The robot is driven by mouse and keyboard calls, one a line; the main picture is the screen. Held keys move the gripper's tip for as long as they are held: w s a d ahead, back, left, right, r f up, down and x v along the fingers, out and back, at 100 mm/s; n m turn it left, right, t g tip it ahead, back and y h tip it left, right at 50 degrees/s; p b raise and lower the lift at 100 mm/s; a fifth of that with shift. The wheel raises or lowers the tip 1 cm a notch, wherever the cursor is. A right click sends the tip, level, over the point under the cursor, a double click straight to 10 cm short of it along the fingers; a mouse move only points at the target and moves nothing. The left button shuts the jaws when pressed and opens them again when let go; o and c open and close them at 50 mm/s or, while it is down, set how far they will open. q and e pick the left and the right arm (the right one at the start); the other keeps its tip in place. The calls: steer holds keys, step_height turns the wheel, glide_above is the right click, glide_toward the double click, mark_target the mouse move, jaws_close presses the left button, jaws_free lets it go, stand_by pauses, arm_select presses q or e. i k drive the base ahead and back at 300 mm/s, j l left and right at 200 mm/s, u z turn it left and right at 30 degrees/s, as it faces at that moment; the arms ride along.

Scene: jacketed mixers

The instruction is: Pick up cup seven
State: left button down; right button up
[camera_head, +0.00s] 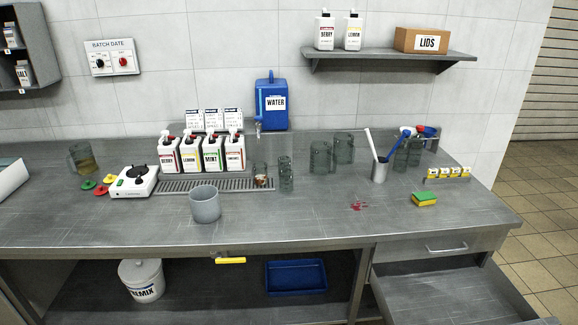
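Several clear grey-green cups stand on the metal counter; no number can be read on any, so I cannot tell which is cup seven. One with a handle and yellowish contents (84,158) is at the far left. A small cup with something brown and white in it (260,175) and a taller slim cup (286,174) stand right of the drip grate. Two larger cups (320,157) (343,148) stand behind them to the right. More clear vessels (402,155) are partly hidden at the back right. Neither of my grippers is in view.
A grey pot (205,205) stands near the front. A white hot plate (134,181), labelled pump bottles (212,153) and a blue water tank (271,105) are left of centre. A utensil holder (380,170), sponge (424,199) and red spill (358,206) are right. The front right-centre is mostly clear.

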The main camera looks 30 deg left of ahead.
mark_target(261, 179)
steer(key=u, duration=1.45)
steer(key=i+l, duration=0.15)
steer(key=i, duration=0.35)
steer(key=i+l, duration=0.15)
steer(key=i, duration=0.3)
